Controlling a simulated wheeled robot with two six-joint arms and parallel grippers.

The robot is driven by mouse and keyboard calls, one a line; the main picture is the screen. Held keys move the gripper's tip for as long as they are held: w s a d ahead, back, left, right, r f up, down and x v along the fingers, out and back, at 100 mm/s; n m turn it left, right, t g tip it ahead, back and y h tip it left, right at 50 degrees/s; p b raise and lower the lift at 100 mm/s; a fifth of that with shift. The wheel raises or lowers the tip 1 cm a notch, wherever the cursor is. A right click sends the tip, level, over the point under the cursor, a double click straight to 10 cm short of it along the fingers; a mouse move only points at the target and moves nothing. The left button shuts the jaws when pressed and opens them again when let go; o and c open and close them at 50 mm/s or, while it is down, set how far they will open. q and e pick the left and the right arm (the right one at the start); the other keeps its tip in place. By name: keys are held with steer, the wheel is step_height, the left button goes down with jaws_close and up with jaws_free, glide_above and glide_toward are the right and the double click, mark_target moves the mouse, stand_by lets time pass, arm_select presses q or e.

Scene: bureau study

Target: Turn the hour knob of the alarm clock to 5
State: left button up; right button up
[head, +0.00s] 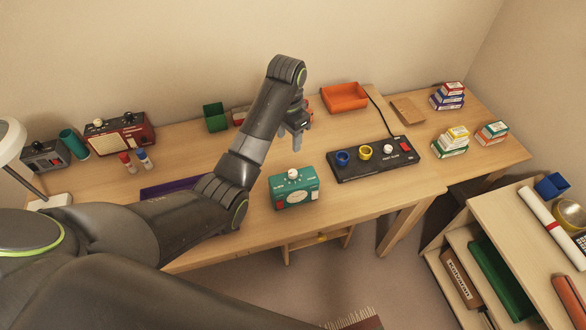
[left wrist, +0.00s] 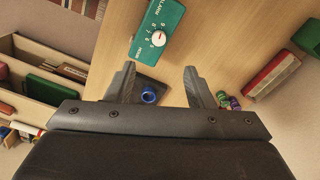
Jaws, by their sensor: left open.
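The alarm clock (head: 295,190) is a teal box on the desk, below my left gripper in the head view. A round white knob (head: 293,174) sits on its top. In the left wrist view the clock (left wrist: 150,22) is at the top, and its white knob (left wrist: 158,39) has a small red mark and a printed scale beside it; the numbers are too small to read surely. My left gripper (head: 297,143) is open and empty above the desk, behind the clock. In the left wrist view its fingers (left wrist: 160,80) are spread and apart from the knob. My right gripper is not in view.
A black panel (head: 372,160) with coloured knobs stands right of the clock. A purple flat item (head: 168,189) lies left, partly behind my arm. A red radio (head: 135,136), green box (head: 215,117) and orange tray (head: 345,97) stand farther back. Bare desk surrounds the clock.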

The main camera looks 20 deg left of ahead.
arm_select(q)
steer(key=w+r, duration=0.1)
steer(key=r, duration=0.1)
steer(key=b, duration=0.5)
glide_above(293, 172)
step_height(293, 172, down, 7)
step_height(293, 172, down, 11)
steer(key=shift+r+p, duration=0.1)
steer(key=shift+p, duration=0.8)
steer(key=c, duration=1)
